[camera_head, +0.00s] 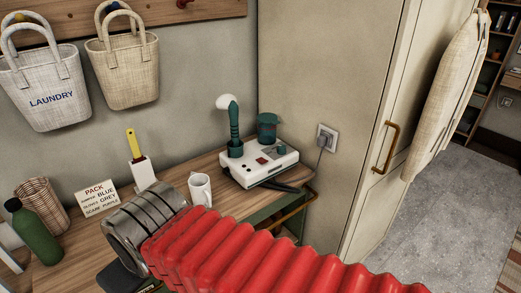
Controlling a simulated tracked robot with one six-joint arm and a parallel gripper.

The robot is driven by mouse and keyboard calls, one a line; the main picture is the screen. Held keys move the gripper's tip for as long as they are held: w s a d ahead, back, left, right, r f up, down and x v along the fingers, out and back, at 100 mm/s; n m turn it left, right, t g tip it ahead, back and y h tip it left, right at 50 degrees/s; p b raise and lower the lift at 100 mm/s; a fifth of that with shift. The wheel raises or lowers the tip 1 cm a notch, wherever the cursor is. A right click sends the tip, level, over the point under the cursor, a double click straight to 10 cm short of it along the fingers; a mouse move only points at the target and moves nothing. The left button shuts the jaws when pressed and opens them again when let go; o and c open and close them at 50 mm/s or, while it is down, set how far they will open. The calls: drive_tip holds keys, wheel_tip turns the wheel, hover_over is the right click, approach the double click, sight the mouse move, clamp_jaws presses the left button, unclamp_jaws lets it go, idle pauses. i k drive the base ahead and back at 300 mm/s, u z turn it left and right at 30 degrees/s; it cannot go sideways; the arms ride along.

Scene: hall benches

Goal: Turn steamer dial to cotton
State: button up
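The steamer (259,168) is a white box at the back right of the wooden bench. A green dial knob (281,149) sits on its top right, with a red square button (261,160) to its left. Which setting the dial points at is too small to read. A green ribbed hose with a white head stands upright at its left, and a green tank at its back. My red ribbed arm sleeve and metal wrist ring cross the front of the bench, apart from the steamer. My gripper's fingers do not show.
A white mug (200,189) stands between my wrist and the steamer. A yellow-handled brush (135,150), a lettered card (101,198), a green bottle (37,234) and a wicker basket (42,200) stand farther left.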

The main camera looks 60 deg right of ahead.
sight(282, 148)
drive_tip(key=z, duration=1.25)
drive_tip(key=k, duration=1.05)
drive_tip(key=z, duration=0.45)
drive_tip(key=i, duration=1)
drive_tip(key=u, duration=0.1)
